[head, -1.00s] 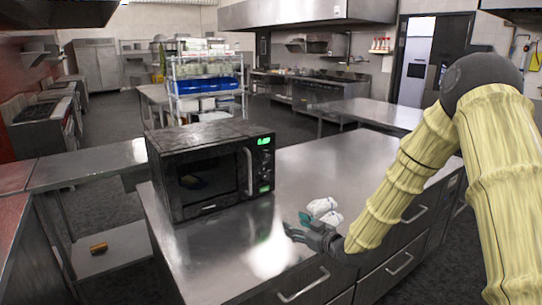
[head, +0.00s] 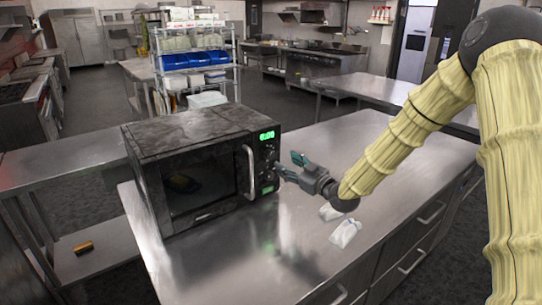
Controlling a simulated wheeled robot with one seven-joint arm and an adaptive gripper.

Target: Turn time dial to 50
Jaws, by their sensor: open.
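A black microwave (head: 200,165) stands on the left part of the steel counter, its door closed. Its control panel (head: 267,163) is on the right of the front, with a green lit display (head: 267,136) that appears to read 0:00. The dial on this panel is too small and dark to make out clearly. My gripper (head: 287,166) is open, just right of the panel and close to it, pointing left. I cannot tell whether a finger touches the panel. The gripper looks empty.
Two white packets lie on the counter right of the microwave, one of them in front (head: 345,233). The microwave's vertical door handle (head: 249,172) sticks out beside the panel. The counter top (head: 395,165) is otherwise clear. A shelf rack with blue bins (head: 195,61) stands behind.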

